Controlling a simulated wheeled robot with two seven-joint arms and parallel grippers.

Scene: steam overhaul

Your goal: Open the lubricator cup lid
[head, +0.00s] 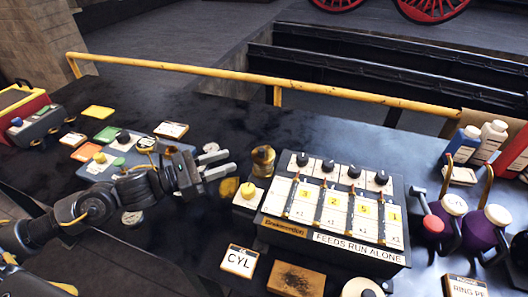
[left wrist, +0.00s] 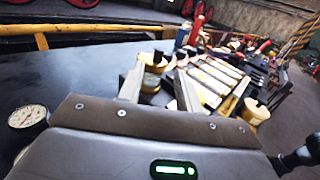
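The brass lubricator cup (head: 263,161) stands on the dark bench beside the left back corner of the lubricator box (head: 330,215). Its top looks closed, though the lid is too small to make out clearly. My left gripper (head: 215,165) is just left of the cup, its pale fingers apart, empty and pointing towards it. In the left wrist view, the two fingers of the left gripper (left wrist: 160,86) are spread, and brass round parts (left wrist: 154,62) show beyond and between them. No contact with the cup is visible. My right gripper is not seen.
A white block with a yellow knob (head: 248,190) sits close in front of the cup. A CYL card (head: 239,261) and a brown block (head: 296,279) lie nearer. Purple oil cans (head: 487,228) stand right. A yellow rail (head: 270,82) runs along the back. Bench behind the cup is clear.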

